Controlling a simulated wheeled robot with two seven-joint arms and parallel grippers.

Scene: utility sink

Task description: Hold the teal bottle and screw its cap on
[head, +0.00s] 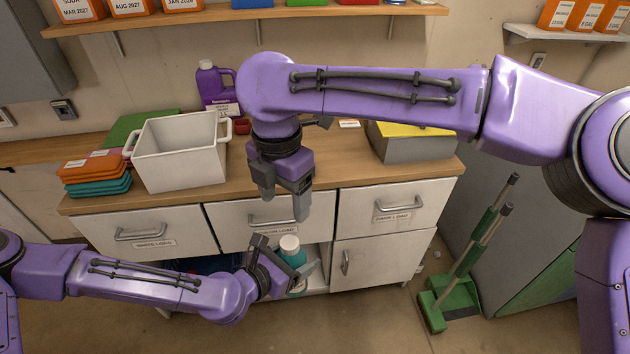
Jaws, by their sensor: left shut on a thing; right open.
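The teal bottle (294,258) is in front of the cabinet's middle section, with a white cap (289,243) at its top. I cannot tell whether the cap is screwed tight or only resting there. My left gripper (287,272) is shut on the bottle from the left and hides part of its body. My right gripper (286,207) is open and empty, pointing down above the cap and apart from it, in front of the middle drawer.
The wooden counter (340,180) holds a white bin (180,165), folded cloths (95,185), a purple jug (212,88) and a grey box (410,148). A middle drawer (240,232) is behind the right gripper. A green broom and dustpan (450,300) stand at right.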

